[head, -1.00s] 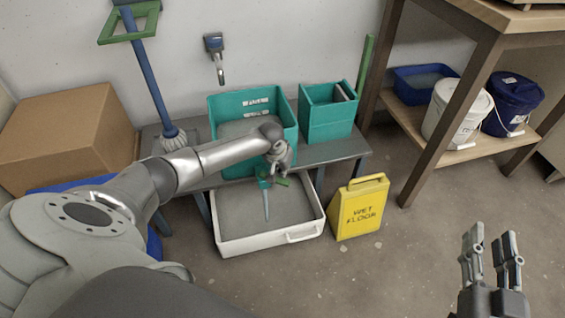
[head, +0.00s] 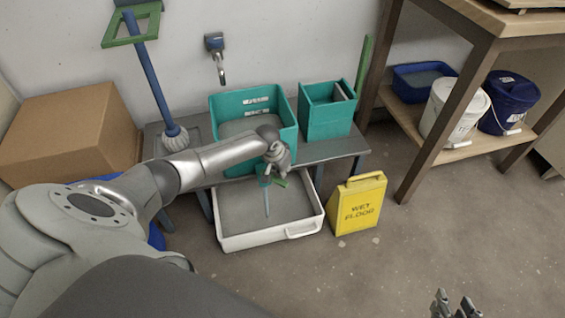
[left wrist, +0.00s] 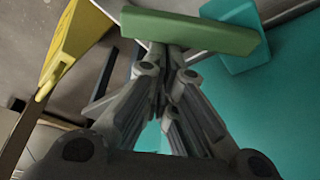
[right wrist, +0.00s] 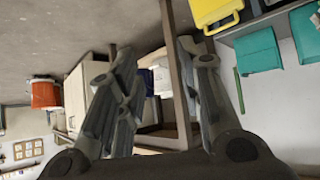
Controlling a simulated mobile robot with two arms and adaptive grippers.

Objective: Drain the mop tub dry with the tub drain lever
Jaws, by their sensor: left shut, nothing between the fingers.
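The teal mop tub (head: 285,108) stands on a grey bench, with greyish water showing inside. Its green drain lever (head: 280,184) is at the tub's lower front, largely hidden by my left gripper (head: 274,172). In the left wrist view the green lever bar (left wrist: 195,32) lies across the tips of my left gripper (left wrist: 172,55), whose fingers are closed together with nothing between them. A thin bluish stream (head: 266,203) runs down below the lever into the white tray (head: 272,241). My right gripper (head: 455,304) is open and empty, low at the right; it also shows in the right wrist view (right wrist: 152,60).
A yellow wet-floor sign (head: 358,205) stands right of the tray. A smaller teal bin (head: 325,118) is beside the tub, and a mop (head: 150,80) is at left. A wall tap (head: 216,55) is above the tub. A wooden shelf with buckets (head: 455,108) stands right. The front-right floor is clear.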

